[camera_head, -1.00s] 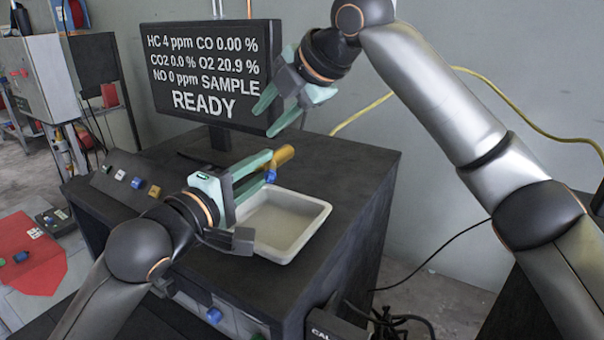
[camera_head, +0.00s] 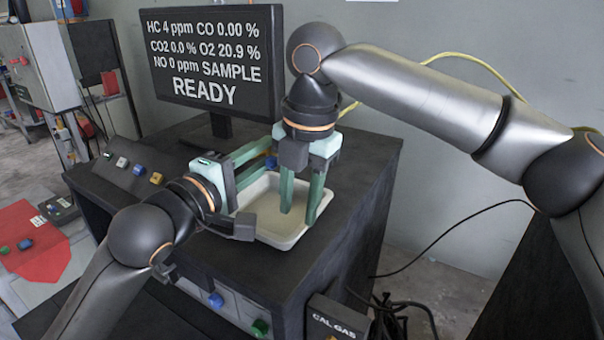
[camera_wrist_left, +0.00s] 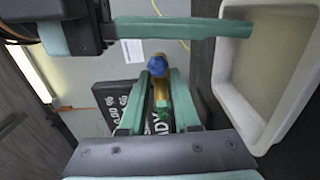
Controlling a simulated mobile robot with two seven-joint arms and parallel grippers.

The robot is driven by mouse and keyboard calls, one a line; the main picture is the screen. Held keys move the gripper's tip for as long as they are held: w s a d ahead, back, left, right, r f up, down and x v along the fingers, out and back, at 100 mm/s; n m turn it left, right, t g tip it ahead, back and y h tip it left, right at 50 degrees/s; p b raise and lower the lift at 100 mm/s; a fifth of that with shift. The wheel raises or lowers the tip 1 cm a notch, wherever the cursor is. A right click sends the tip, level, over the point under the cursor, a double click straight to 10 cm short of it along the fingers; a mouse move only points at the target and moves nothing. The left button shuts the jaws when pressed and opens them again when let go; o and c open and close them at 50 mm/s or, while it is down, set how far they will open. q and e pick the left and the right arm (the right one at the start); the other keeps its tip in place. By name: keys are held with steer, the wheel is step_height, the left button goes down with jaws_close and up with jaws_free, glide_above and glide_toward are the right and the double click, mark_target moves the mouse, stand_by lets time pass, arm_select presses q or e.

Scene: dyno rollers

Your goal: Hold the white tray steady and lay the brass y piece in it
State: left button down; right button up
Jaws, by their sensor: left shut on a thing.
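The white tray (camera_head: 262,239) lies on the dark cabinet top. It also shows at the right of the left wrist view (camera_wrist_left: 228,80). My left gripper (camera_head: 264,163) is above the tray's back left side, shut on the brass y piece. In the left wrist view the brass piece (camera_wrist_left: 160,92) is between the left fingers (camera_wrist_left: 157,88), with a blue end (camera_wrist_left: 157,65). My right gripper (camera_head: 299,213) points down with fingers apart over the tray's right part. I cannot tell whether it touches the rim.
A monitor (camera_head: 212,62) stands behind on the cabinet (camera_head: 350,165). Coloured buttons (camera_head: 139,172) line the cabinet's left edge. A yellow hose (camera_head: 470,70) runs along the wall. A CAL GAS box (camera_head: 333,322) and cables are at the lower right. My two grippers are close together.

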mark_target(296, 230)
steer(key=shift+w+a+f, duration=0.1)
steer(key=shift+a+f, duration=0.05)
steer(key=shift+f, duration=1.1)
steer(key=shift+w+a+f, duration=0.1)
steer(key=shift+f, duration=1.1)
jaws_close()
